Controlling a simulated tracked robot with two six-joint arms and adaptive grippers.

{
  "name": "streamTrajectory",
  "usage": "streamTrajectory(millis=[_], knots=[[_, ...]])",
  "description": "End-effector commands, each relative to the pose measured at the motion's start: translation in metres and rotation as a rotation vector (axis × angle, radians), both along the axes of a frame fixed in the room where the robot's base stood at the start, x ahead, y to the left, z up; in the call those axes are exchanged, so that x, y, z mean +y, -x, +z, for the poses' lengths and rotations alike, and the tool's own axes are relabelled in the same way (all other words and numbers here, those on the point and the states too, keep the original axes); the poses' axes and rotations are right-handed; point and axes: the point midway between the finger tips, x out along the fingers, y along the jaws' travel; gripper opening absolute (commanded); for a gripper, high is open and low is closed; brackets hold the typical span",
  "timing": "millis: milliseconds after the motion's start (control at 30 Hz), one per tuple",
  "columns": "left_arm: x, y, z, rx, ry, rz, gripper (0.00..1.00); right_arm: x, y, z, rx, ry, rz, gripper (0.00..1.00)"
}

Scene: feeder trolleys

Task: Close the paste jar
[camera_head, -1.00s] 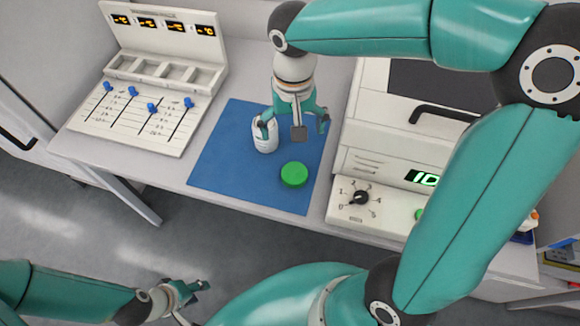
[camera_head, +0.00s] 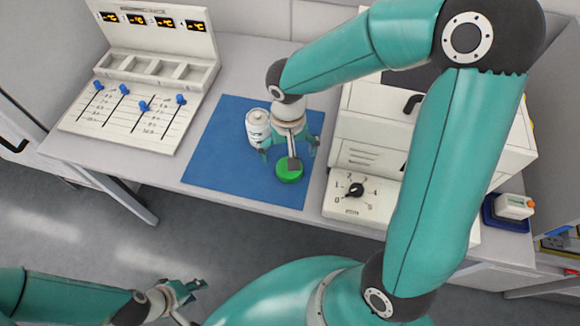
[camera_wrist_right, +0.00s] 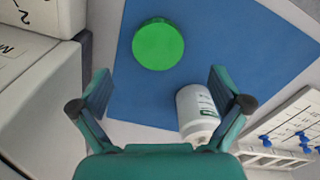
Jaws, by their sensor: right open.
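The white paste jar (camera_head: 257,127) stands on the blue mat (camera_head: 215,150). It also shows in the right wrist view (camera_wrist_right: 197,112), beside one finger of my right gripper. The green lid (camera_head: 289,170) lies flat on the mat in front of the jar, apart from it. It shows whole in the right wrist view (camera_wrist_right: 158,44), ahead of the fingers. My right gripper (camera_head: 289,152) is open and empty, pointing down over the lid; its fingers (camera_wrist_right: 160,95) do not touch the lid. My left gripper (camera_head: 188,295) is low at the front left, away from the table; its opening is unclear.
A panel with blue sliders and trays (camera_head: 140,105) stands left of the mat. A white machine with a dial (camera_head: 355,190) stands close to the right. A small white object in a blue tray (camera_head: 513,207) sits farther right.

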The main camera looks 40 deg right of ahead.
Motion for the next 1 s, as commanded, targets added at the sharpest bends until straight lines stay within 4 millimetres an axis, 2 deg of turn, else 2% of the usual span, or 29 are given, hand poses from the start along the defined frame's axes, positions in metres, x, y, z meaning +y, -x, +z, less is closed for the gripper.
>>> streamTrajectory(millis=[100, 467, 800, 1000], knots=[[0.0, 0.0, 0.0, 0.0, 0.0, 0.0, 0.4, 0.0, 0.0, -0.006, -0.001, 0.0, 0.001, 1.0], [0.0, 0.0, 0.0, 0.0, 0.0, 0.0, 0.4, 0.0, 0.0, -0.009, 0.0, 0.0, 0.001, 1.0], [0.0, 0.0, 0.002, 0.0, 0.0, 0.0, 0.4, -0.002, 0.003, -0.053, 0.003, 0.0, 0.0, 1.0], [0.0, 0.0, 0.002, 0.0, 0.0, 0.0, 0.4, -0.002, 0.002, -0.059, -0.001, -0.002, 0.0, 1.0]])
